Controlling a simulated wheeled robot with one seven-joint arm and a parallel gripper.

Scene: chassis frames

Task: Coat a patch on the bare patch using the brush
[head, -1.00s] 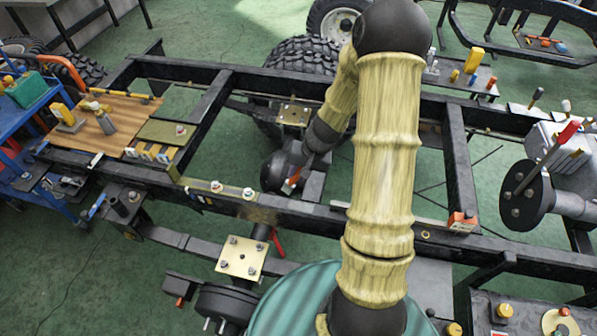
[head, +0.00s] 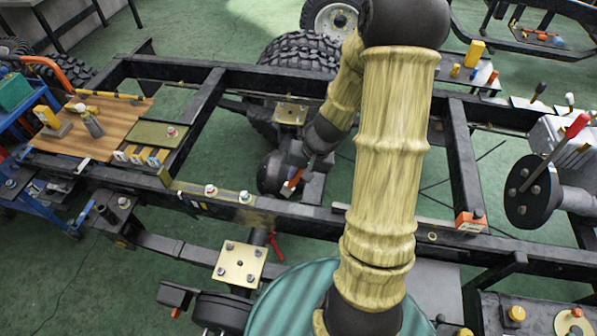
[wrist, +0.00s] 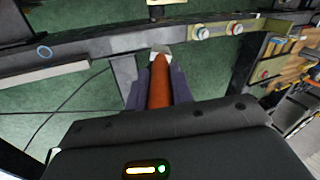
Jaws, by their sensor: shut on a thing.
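The brush (head: 291,184) has an orange-red handle and a pale tip. My gripper (head: 297,172) is shut on its handle, and the tip points down and toward the near chassis rail. In the wrist view the brush handle (wrist: 160,88) lies between the two dark fingers, with its pale tip (wrist: 160,51) in front of the rail. A brownish worn area, which looks like the bare patch (head: 263,216), is on the near black rail, a little below and left of the brush in the head view. The brush appears apart from it.
Two white-and-red knobs on a strip (head: 225,194) sit on the rail left of the worn area. A wooden board (head: 85,140) with tools lies at left. An orange block (head: 470,221) sits on the rail at right. Open space shows between the rails.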

